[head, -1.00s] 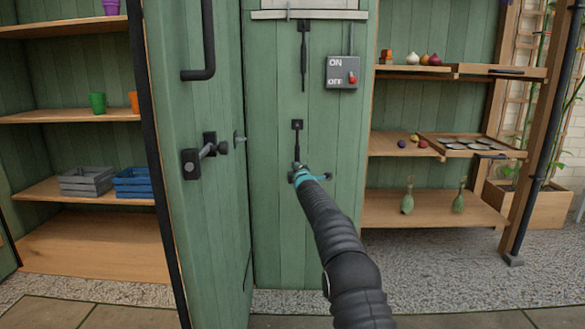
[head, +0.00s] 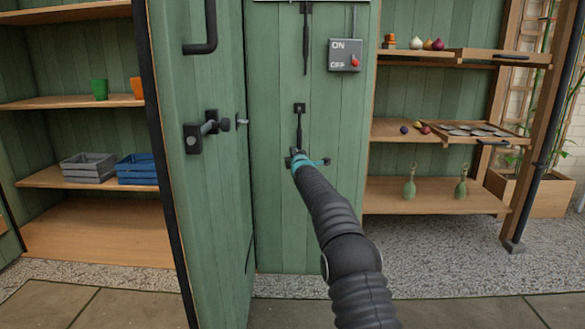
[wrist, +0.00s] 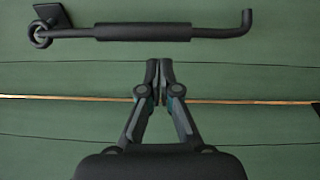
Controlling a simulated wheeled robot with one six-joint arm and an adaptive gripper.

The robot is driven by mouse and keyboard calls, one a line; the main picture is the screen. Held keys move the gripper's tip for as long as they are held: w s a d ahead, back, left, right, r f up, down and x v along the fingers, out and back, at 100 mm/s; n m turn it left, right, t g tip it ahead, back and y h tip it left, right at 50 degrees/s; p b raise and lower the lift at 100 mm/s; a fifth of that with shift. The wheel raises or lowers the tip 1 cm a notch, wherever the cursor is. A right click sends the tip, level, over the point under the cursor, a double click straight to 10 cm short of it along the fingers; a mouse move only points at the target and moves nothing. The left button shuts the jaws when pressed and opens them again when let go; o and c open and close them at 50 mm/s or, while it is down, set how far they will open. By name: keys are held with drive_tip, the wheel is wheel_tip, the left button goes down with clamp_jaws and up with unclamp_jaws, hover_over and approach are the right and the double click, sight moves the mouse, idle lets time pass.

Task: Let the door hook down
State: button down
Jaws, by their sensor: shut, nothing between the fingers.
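The door hook (head: 299,128) is a dark rod hanging straight down from a small plate on the green wall panel; its lower end is hidden behind my gripper in the head view. In the wrist view the whole hook (wrist: 150,32) shows, turned sideways, with its ring and plate at the left and bent tip at the right. My gripper (wrist: 158,72) is shut and empty, its tips short of the rod with a gap in the picture. In the head view my gripper (head: 297,158) is at the hook's lower end. The green door (head: 200,220) stands open at the left, with a small eye (head: 241,122) near its edge.
A grey ON/OFF switch box (head: 345,55) with a red knob is at upper right of the hook. Another dark rod (head: 305,40) hangs above. The door's latch handle (head: 207,130) sticks out at the left. Wooden shelves (head: 430,197) stand at the right.

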drive_tip(key=s, duration=1.1)
drive_tip(key=shift+d, duration=0.45)
